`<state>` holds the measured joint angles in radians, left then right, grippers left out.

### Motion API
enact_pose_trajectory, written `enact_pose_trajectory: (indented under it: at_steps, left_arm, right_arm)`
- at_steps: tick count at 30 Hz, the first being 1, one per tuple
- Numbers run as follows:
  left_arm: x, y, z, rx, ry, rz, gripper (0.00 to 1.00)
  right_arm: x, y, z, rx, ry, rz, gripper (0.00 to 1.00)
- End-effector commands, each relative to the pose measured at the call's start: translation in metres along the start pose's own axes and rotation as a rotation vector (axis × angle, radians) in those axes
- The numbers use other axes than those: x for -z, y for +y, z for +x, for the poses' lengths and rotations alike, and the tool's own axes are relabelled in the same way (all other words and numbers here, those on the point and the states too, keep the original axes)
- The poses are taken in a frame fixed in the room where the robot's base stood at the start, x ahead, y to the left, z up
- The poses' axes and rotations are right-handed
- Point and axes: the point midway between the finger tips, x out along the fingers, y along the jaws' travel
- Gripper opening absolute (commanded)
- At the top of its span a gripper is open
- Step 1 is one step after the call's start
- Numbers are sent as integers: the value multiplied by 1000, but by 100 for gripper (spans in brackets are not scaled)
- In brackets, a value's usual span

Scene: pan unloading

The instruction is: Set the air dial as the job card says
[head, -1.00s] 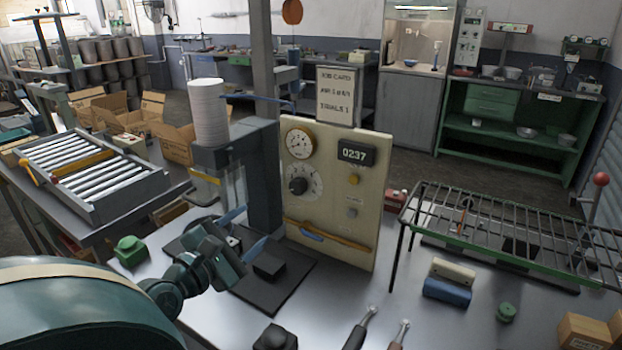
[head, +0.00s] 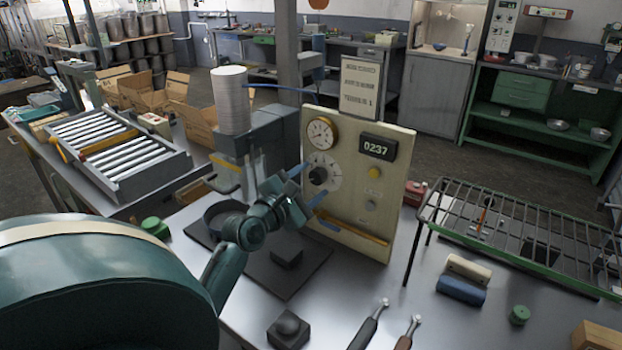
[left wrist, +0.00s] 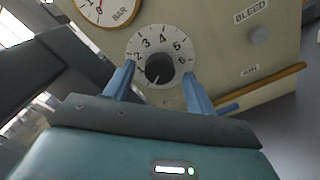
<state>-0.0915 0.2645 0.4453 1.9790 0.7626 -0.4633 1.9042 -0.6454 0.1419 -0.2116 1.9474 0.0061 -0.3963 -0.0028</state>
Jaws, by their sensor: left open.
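The air dial (head: 318,175) is a black round knob on a pale numbered disc, on the front of the cream panel (head: 345,225). In the left wrist view the dial (left wrist: 158,68) shows numerals 2 to 6 around its top; its pointer setting is hard to read. My left gripper (head: 307,184) is open in front of the dial. In the wrist view its blue fingers (left wrist: 158,75) stand either side of the knob, apart from it. The job card (head: 360,88) stands above the panel; its small lettering is too blurred to read surely. My right gripper is not in view.
A pressure gauge (head: 321,133) sits above the dial, and a counter (head: 377,148) reads 0237. A yellow button (head: 374,172) and a grey bleed button (left wrist: 259,35) are to the right. A yellow bar (head: 352,232) crosses below. A wire rack (head: 520,230) stands right of the panel.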

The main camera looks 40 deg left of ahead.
Motion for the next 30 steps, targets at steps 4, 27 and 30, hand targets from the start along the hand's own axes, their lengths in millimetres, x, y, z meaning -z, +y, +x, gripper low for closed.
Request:
enact_pose_trajectory:
  at_steps: [4,27,30]
  left_arm:
    - [0,0,7,-1,0,1,55]
    - [0,0,7,0,0,0,14]
    - [0,0,7,0,0,1,11]
  right_arm:
    - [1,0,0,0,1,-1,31]
    - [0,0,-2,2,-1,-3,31]
    - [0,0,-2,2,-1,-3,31]
